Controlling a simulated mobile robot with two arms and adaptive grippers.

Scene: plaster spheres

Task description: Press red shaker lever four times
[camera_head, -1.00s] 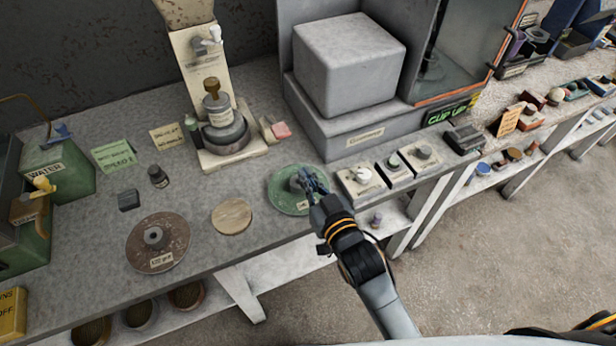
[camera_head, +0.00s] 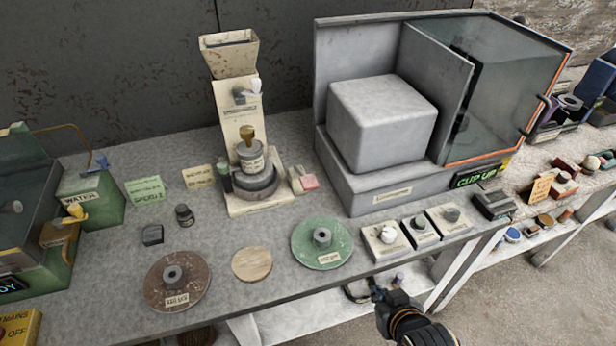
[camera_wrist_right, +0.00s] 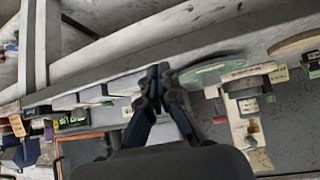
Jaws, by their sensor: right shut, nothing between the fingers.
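I cannot make out a lever that is clearly red. A small red-pink piece (camera_head: 310,182) lies on the bench beside the cream dispenser (camera_head: 238,130), which has a hopper on top and a small pale lever (camera_head: 256,87) on its front. My right gripper (camera_head: 372,290) is beyond the bench's front edge, below and right of the green disc (camera_head: 322,243). In the right wrist view its fingers (camera_wrist_right: 160,72) are together and empty, with the bench edge behind them. My left gripper is not in view.
Three small pale boxes with knobs (camera_head: 385,241) line the front edge. A brown disc (camera_head: 177,281) and a wooden disc (camera_head: 252,264) lie left of the green one. A grey cabinet (camera_head: 390,195) stands behind. A green water tank (camera_head: 92,197) with a yellow tap stands left.

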